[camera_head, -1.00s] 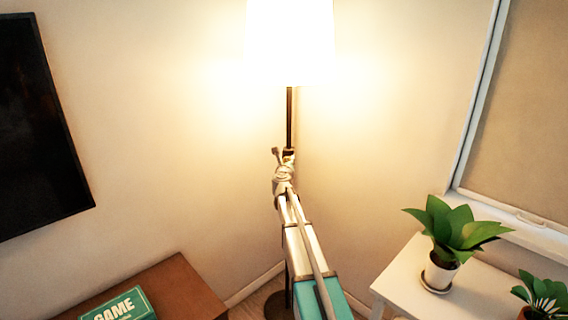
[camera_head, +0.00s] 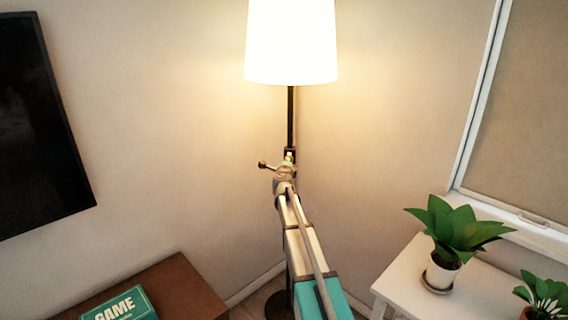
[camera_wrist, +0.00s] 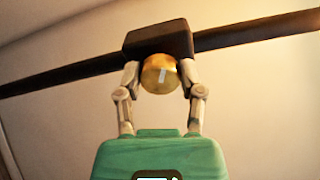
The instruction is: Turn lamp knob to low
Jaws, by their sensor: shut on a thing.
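The floor lamp has a lit white shade (camera_head: 291,42) on a dark pole (camera_head: 290,115). A round brass knob (camera_wrist: 161,74) with a pale mark sits on a black box (camera_wrist: 158,44) on the pole, seen in the wrist view. My gripper (camera_wrist: 162,80) has its two fingers on either side of the knob and is shut on it. In the head view my gripper (camera_head: 287,160) is at the box on the pole, and my arm hides the lower pole. The knob is too small to make out clearly there.
A white table (camera_head: 402,271) with potted plants (camera_head: 456,228) stands at the right by the window. A brown cabinet (camera_head: 178,282) with a green game box (camera_head: 122,305) is at the lower left. A black screen (camera_head: 42,120) hangs on the left wall.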

